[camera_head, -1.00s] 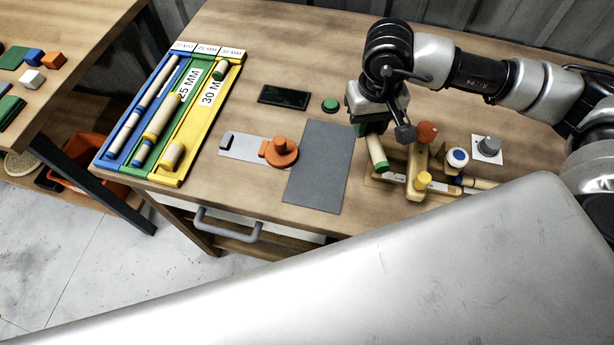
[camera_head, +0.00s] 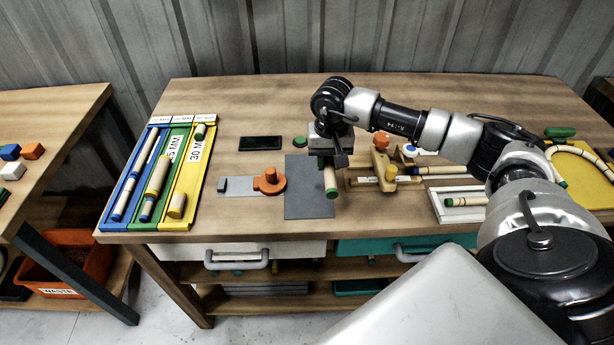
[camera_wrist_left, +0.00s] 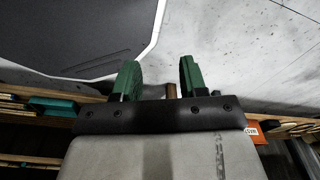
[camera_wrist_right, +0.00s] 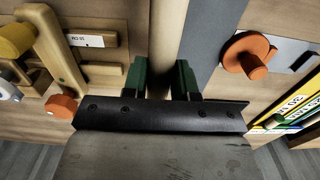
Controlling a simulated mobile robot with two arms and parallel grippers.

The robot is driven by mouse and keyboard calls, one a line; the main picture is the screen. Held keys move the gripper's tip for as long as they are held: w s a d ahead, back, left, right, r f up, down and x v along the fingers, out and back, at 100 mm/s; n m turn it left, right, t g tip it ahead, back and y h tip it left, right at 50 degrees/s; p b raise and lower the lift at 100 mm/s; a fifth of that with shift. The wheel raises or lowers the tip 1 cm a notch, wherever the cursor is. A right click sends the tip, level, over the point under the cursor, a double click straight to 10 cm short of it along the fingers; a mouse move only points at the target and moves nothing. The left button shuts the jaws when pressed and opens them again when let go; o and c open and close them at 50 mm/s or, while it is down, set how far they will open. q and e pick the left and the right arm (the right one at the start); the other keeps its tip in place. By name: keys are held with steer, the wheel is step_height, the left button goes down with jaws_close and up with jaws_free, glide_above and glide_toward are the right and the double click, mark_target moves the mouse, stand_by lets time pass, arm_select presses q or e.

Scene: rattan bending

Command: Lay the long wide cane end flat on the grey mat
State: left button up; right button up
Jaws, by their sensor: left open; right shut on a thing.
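My right gripper (camera_head: 328,157) is shut on a pale cane piece (camera_head: 331,180) with a green band at its near end. The cane piece hangs over the right edge of the grey mat (camera_head: 304,200); I cannot tell whether it touches the mat. In the right wrist view the cane piece (camera_wrist_right: 168,38) runs between the green fingers (camera_wrist_right: 162,74), beside the grey mat (camera_wrist_right: 204,30). My left gripper (camera_wrist_left: 157,80) shows only in the left wrist view, open and apart from the mat, with the floor behind it.
An orange knob fixture (camera_head: 270,182) stands left of the mat. A wooden jig (camera_head: 383,168) stands close on the right. A blue, green and yellow sorting rack (camera_head: 183,190) holds canes at the left. A black panel (camera_head: 260,143) and green button (camera_head: 299,141) lie behind.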

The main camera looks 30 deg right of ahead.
mark_target(308, 186)
steer(key=w+a+f, duration=0.2)
steer(key=a, duration=0.1)
steer(key=shift+w+a+f+p, duration=0.1)
steer(key=shift+w+a+p, duration=0.15)
steer(key=shift+w+p, duration=0.15)
steer(key=shift+w+a+f, duration=0.1)
steer(key=shift+f, duration=0.35)
step_height(308, 186, down, 3)
steer(key=shift+f+p, duration=0.1)
steer(key=shift+p, duration=0.55)
steer(key=shift+f, duration=0.3)
steer(key=o, duration=0.9)
arm_select(q)
steer(key=shift+s+a+r, duration=0.3)
steer(key=shift+a+r, duration=0.05)
steer(key=shift+r, duration=0.15)
steer(key=shift+s+a+r, duration=0.3)
steer(key=shift+r, duration=0.2)
